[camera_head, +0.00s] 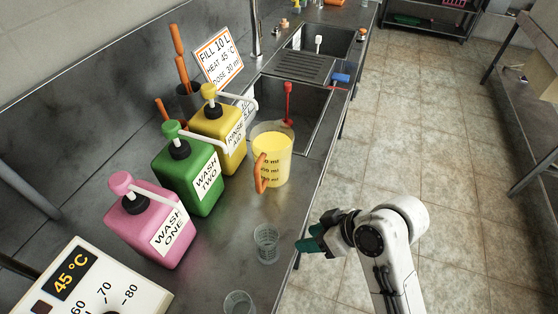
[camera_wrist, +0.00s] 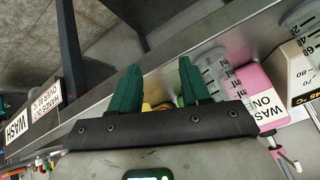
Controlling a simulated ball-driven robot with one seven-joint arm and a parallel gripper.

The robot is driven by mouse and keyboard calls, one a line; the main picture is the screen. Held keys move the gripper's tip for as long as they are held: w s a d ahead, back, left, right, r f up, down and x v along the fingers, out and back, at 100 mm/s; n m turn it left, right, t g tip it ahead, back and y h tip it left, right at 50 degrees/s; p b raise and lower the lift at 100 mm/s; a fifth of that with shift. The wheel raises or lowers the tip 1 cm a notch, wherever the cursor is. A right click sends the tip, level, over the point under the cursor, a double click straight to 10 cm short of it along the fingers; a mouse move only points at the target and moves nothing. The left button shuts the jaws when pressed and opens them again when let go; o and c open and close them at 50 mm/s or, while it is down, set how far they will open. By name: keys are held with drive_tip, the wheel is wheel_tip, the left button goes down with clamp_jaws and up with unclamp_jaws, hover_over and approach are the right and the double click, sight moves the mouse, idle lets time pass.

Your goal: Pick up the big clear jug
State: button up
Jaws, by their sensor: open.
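The big clear jug (camera_head: 272,172) stands on the steel counter by the sink. It has an orange handle (camera_head: 261,174), dark markings and yellow contents. My gripper (camera_head: 308,240) is at the counter's front edge, nearer the camera and to the right of the jug, apart from it. In the wrist view its green fingers (camera_wrist: 158,82) are spread with nothing held between them. A little yellow shows low between the fingers there; I cannot tell whether it is the jug.
Small clear beakers (camera_head: 266,246) (camera_head: 238,304) stand between the gripper and the pink WASH ONE bottle (camera_head: 150,225). Green (camera_head: 190,172) and yellow (camera_head: 220,130) pump bottles stand left of the jug. The sink (camera_head: 305,100) holds a red-handled tool (camera_head: 288,103). The tiled floor (camera_head: 430,140) is clear.

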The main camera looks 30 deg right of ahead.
drive_tip(key=shift+w+d+r, duration=0.1)
drive_tip(key=shift+w+r, duration=0.05)
drive_tip(key=shift+w, duration=0.3)
drive_tip(key=n+t+y+b, duration=0.3)
drive_tip(key=n+t+b, duration=0.1)
drive_tip(key=t+b, duration=0.1)
approach(259, 192)
drive_tip(key=r, duration=0.1)
drive_tip(key=x, duration=0.6)
drive_tip(key=p+x, duration=0.1)
drive_tip(key=x, duration=0.3)
drive_tip(key=shift+w+d+r, duration=0.2)
drive_tip(key=shift+w+r, duration=0.1)
drive_tip(key=shift+c, duration=0.4)
clamp_jaws()
